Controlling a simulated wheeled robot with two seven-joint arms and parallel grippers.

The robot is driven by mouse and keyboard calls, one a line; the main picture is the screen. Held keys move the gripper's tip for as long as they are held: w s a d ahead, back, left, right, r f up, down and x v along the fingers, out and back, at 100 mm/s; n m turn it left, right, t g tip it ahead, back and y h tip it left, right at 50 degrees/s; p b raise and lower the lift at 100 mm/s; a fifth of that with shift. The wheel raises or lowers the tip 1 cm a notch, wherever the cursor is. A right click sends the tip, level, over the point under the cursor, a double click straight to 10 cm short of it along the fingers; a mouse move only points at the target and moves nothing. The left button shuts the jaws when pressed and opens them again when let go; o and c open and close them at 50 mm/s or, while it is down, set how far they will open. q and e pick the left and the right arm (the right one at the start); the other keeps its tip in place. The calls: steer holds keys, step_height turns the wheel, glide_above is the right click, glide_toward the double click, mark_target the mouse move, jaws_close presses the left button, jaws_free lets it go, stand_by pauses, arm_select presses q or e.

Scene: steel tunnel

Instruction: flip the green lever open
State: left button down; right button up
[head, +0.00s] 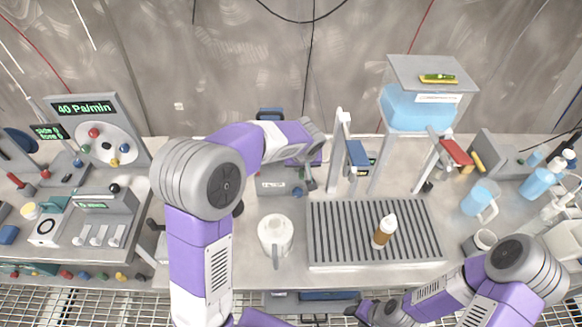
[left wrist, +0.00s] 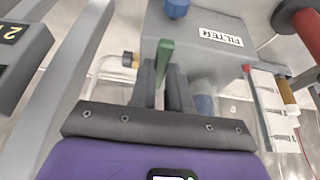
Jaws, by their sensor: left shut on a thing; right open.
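The green lever (left wrist: 165,55) stands up between the two dark fingers of my left gripper (left wrist: 161,82) in the left wrist view. The fingers are shut on it, and its upper end shows above them. Just beyond it is a grey box (left wrist: 215,45) with a FILTER label. In the head view my left gripper (head: 307,184) points down beside this grey box, and the gripper and arm hide the lever there. My right gripper (head: 372,311) is open at the bottom edge of the head view, low in front of the bench, away from the lever.
A white pitcher (head: 275,237) stands in front of the grey box. A ribbed drain tray (head: 340,240) with a brown bottle (head: 384,231) lies to the right. A blue water tank (head: 420,108) stands behind. Control panels (head: 88,220) fill the left side.

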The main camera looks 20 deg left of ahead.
stand_by(0.4)
arm_select(q)
steer(key=c, duration=1.1)
jaws_free()
steer(key=shift+r, duration=0.1)
steer(key=p+v, duration=0.1)
steer(key=v, duration=0.6)
steer(key=shift+r, duration=0.15)
steer(key=shift+s, duration=0.1)
